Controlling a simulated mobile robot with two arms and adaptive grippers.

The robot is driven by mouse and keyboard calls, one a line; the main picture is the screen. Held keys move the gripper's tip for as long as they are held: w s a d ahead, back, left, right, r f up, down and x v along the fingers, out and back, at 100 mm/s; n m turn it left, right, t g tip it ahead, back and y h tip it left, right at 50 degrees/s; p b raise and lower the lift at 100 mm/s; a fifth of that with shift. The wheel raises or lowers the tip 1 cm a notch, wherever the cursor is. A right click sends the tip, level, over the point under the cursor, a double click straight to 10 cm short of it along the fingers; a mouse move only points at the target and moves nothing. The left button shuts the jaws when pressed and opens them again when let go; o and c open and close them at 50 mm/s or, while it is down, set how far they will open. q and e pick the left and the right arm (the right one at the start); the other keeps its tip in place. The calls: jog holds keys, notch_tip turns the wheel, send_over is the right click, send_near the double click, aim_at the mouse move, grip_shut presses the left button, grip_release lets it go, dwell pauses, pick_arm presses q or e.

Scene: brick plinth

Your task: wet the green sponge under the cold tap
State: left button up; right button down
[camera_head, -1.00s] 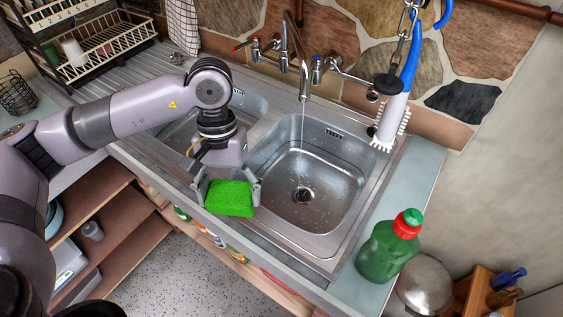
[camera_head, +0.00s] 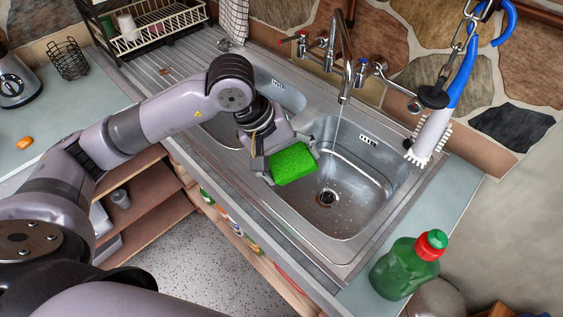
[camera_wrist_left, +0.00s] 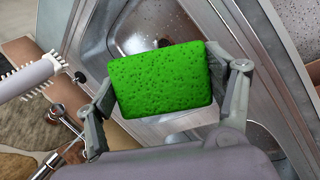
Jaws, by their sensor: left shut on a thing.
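The green sponge (camera_head: 293,163) is held in my left gripper (camera_head: 290,160), over the near left part of the right basin (camera_head: 345,215). In the left wrist view the sponge (camera_wrist_left: 161,79) sits between both fingers of my left gripper (camera_wrist_left: 165,95), which touch its two ends. The tap spout (camera_head: 349,60) stands at the back of the sink. The blue-marked cold tap handle (camera_head: 361,66) is on its right and the red-marked handle (camera_head: 302,40) on its left. A thin water stream (camera_head: 338,128) falls into the right basin, to the right of the sponge and apart from it. My right gripper is not in view.
A white brush with a blue handle (camera_head: 432,135) hangs at the right of the sink. A green bottle with a red cap (camera_head: 405,265) stands on the right counter. A dish rack (camera_head: 155,28) stands at the back left.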

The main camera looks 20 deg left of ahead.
aim_at(297, 161)
pick_arm(q)
jog(key=w, duration=0.1)
jog(key=w+d, duration=0.1)
jog(key=w, duration=0.1)
jog(key=w+d+f+p, duration=0.1)
jog(key=w, duration=0.1)
jog(key=shift+w, duration=0.25)
jog(key=shift+w+d+f+b, duration=0.25)
jog(key=shift+w+b, duration=0.2)
jog(key=shift+w, duration=0.25)
jog(key=shift+w+d+f+b, duration=0.1)
jog(key=shift+w+d+b, duration=0.15)
jog(key=shift+w+b, duration=0.35)
jog(key=shift+w+d+f+b, duration=0.2)
jog(key=shift+w+d+b, duration=0.1)
jog(key=shift+w, duration=0.5)
jog(key=shift+s+a+b, duration=0.45)
jog(key=shift+s, duration=0.8)
jog(key=shift+s+a+b, duration=0.4)
jog(key=shift+s+a, duration=0.1)
jog(key=shift+s, duration=0.75)
jog(key=shift+s+a+b, duration=0.45)
jog(key=shift+s, duration=0.8)
